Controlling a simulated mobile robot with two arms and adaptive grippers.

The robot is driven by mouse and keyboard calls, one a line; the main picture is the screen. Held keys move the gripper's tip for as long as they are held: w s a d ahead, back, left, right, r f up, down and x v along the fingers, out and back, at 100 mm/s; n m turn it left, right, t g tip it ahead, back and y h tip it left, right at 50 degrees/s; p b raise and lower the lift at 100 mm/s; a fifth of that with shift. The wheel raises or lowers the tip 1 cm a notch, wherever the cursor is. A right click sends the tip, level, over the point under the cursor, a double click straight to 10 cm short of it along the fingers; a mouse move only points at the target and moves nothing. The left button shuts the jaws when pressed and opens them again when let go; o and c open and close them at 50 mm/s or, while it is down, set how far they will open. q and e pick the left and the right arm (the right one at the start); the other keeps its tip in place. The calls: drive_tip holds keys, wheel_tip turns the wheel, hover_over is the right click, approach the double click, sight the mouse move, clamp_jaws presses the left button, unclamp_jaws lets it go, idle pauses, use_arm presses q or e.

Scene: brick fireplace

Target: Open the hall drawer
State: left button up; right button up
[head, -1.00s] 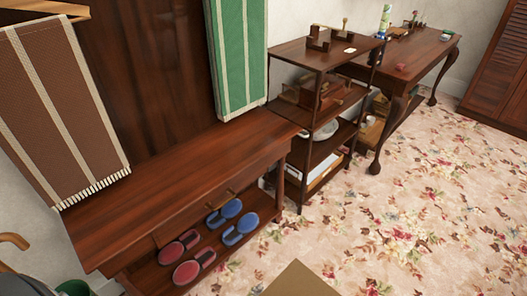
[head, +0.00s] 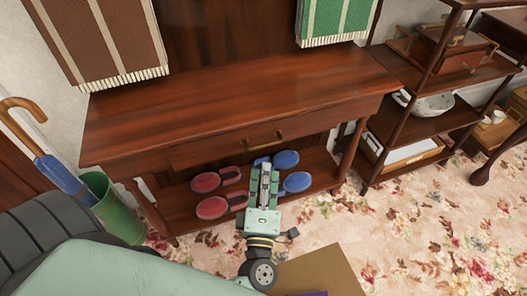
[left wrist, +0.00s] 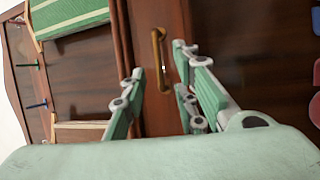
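The hall drawer (head: 210,152) is set under the top of a dark wood hall table (head: 235,92) and looks shut. Its brass handle (head: 265,141) is at the middle of the front. My left gripper (head: 264,172) points at the drawer from the front, its fingertips just below the handle in the head view. In the left wrist view the handle (left wrist: 157,50) shows between the two spread fingers of the left gripper (left wrist: 158,66). The fingers are open and hold nothing; whether they touch the handle I cannot tell. My right gripper is not in view.
Red slippers (head: 212,207) and blue slippers (head: 297,182) lie on the lower shelf (head: 172,204). A green umbrella stand (head: 117,212) is at the left. A shelf unit (head: 408,130) stands at the right. A cardboard-coloured box (head: 325,270) is in front.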

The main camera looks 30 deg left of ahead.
use_arm(q)
drive_tip(key=x, duration=0.7)
drive_tip(key=shift+w+a+r, duration=0.15)
drive_tip(key=shift+a+r, duration=0.2)
clamp_jaws()
